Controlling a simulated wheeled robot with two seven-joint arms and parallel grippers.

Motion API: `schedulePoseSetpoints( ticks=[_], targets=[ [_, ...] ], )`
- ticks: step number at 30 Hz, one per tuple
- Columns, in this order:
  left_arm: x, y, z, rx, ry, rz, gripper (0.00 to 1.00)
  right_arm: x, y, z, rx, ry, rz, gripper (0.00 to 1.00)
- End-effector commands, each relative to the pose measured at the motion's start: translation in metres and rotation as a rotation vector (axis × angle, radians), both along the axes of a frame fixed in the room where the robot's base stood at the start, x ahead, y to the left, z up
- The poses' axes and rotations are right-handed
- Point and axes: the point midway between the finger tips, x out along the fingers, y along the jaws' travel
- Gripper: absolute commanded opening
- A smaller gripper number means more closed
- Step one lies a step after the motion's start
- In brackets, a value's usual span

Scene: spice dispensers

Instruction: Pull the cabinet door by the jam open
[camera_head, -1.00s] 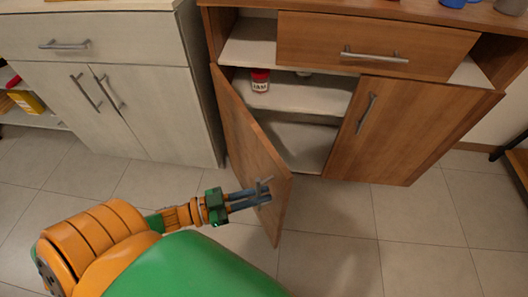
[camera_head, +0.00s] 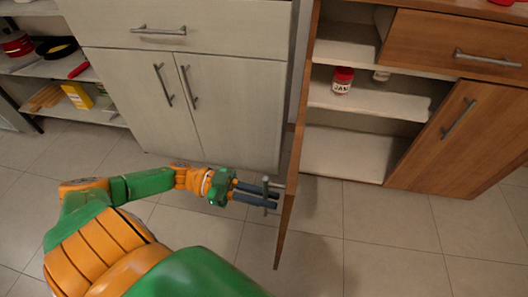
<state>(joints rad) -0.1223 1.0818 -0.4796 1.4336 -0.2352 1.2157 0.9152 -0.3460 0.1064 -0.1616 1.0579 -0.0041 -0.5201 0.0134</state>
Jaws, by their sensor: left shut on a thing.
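The brown cabinet's left door (camera_head: 290,200) stands wide open and shows nearly edge-on. Its metal handle (camera_head: 266,193) is on the left face of the door. My left gripper (camera_head: 262,197) is shut on this handle, with its dark fingers reaching it from the left. The jam jar (camera_head: 342,82), red-lidded with a white label, stands on the cabinet's middle shelf (camera_head: 380,104) to the right of the door. My right gripper is not in view.
A pale cabinet (camera_head: 220,95) with two shut doors stands at the left behind my arm. The brown cabinet's right door (camera_head: 462,135) is shut. Open shelves at the far left hold a yellow box (camera_head: 77,95) and a dark pan (camera_head: 57,48). The tiled floor (camera_head: 370,240) in front is clear.

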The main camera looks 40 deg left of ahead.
Motion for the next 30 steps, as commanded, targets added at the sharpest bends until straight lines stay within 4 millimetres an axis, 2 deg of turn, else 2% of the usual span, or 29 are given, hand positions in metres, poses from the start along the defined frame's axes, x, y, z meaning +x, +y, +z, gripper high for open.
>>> schedulePoseSetpoints(
  ticks=[14,15,18,26,30],
  targets=[
    [-0.001,0.000,-0.003,0.006,0.005,-0.002,0.00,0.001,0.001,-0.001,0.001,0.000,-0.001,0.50],
    [-0.001,0.000,-0.003,0.006,0.005,-0.002,0.17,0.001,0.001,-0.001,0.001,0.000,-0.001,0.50],
    [0.000,0.000,-0.002,0.005,0.004,-0.002,0.44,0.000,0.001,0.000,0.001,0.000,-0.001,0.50],
    [0.000,0.000,-0.001,0.003,0.002,0.000,0.45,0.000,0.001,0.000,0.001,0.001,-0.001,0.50],
    [-0.005,0.016,-0.003,0.008,0.005,0.002,0.45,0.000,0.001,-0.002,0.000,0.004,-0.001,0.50]
  ],
)
